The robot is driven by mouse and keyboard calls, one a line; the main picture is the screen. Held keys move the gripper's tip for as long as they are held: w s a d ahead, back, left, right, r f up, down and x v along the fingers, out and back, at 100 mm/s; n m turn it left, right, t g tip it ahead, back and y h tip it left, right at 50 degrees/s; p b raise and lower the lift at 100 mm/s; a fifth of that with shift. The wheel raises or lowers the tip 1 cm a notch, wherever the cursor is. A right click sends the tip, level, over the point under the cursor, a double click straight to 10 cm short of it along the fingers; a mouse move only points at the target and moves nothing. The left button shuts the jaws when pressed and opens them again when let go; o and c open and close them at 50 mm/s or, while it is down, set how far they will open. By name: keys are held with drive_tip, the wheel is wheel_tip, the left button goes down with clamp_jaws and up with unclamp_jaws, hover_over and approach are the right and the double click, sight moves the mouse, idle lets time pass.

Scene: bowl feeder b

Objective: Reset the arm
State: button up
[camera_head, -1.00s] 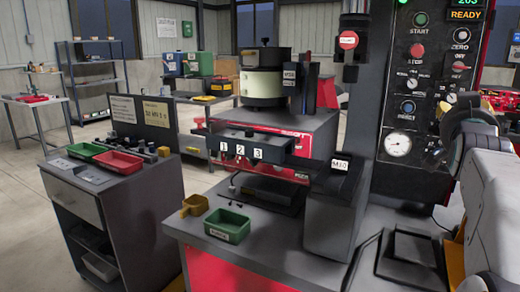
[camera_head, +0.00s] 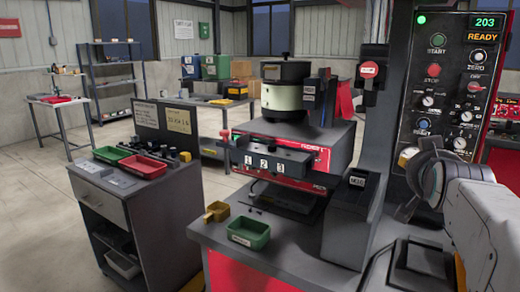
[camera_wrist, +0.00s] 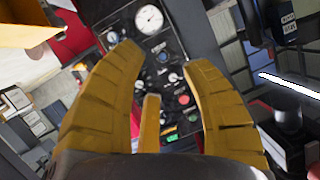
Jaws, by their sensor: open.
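My gripper (camera_wrist: 168,85) shows in the wrist view as yellow ribbed fingers, spread apart with nothing between them. Beyond them is the dark control panel (camera_wrist: 150,45) with a round gauge and coloured buttons, seen tilted. In the head view my arm is at the right edge, folded in front of the control panel (camera_head: 450,75), and the gripper itself is not clearly seen. The panel display reads 203 and READY.
The bowl feeder (camera_head: 283,100) stands on the red-and-grey machine (camera_head: 325,150). A green bin (camera_head: 248,232) and a yellow scoop (camera_head: 217,211) sit on the bench front. A cart (camera_head: 120,210) at left carries red and green trays. Open floor lies further left.

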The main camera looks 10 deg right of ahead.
drive_tip(key=s+a+f+n+g+y+p, duration=0.2)
drive_tip(key=s+a+f+y+p, duration=0.15)
drive_tip(key=a, duration=0.45)
drive_tip(key=s+a+f+n+g+y+p, duration=0.25)
drive_tip(key=s+a+p, duration=0.2)
drive_tip(key=a, duration=0.35)
drive_tip(key=s+a+f+n+g+y+p, duration=0.1)
drive_tip(key=s+a+f+n+g+p, duration=0.1)
drive_tip(key=s+a, duration=0.2)
drive_tip(key=s+a+f+n+g+p, duration=0.2)
drive_tip(key=s+a+f+p, duration=0.1)
drive_tip(key=s, duration=0.6)
drive_tip(key=shift+a+y+p, duration=0.35)
drive_tip(key=shift+a+y, duration=0.05)
drive_tip(key=shift+a, duration=0.1)
